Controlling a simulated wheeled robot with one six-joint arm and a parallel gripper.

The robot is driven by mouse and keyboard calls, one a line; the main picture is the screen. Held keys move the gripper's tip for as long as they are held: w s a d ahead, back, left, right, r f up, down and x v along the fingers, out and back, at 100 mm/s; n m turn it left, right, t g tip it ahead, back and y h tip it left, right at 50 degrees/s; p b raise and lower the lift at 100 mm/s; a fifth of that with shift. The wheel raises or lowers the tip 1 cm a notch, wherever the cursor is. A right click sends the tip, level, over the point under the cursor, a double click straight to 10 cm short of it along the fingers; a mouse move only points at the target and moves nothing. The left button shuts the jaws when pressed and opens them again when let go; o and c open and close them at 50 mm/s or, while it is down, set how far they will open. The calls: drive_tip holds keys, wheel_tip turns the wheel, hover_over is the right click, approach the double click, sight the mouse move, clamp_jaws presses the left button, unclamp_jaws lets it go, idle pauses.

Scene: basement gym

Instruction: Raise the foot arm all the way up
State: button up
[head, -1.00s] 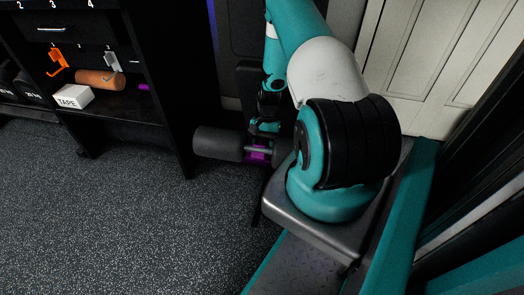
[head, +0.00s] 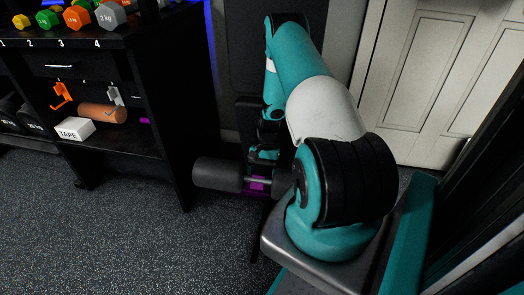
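The foot arm shows as a dark grey foam roller (head: 217,174) on a metal bar, with a purple bracket (head: 257,185) in the middle. It lies level and low, just right of the black shelf unit. My gripper (head: 262,166) is at the bar, right by the purple bracket and between the foam rollers. It points down from my teal arm. Its fingers are small and partly hidden, so I cannot tell whether they close on the bar. The right end of the foot arm is hidden behind my arm.
A black shelf unit (head: 165,100) stands at the left, with hexagonal dumbbells (head: 78,18) on top and a white tape box (head: 75,128) and a brown roller (head: 102,113) inside. A dark padded bench back (head: 243,60) is behind my arm. A white door (head: 425,70) is at the right. The speckled floor at front left is clear.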

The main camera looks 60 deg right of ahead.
wheel_tip(320, 180, up, 19)
drive_tip(key=p, duration=0.5)
drive_tip(key=shift+a+f, duration=0.1)
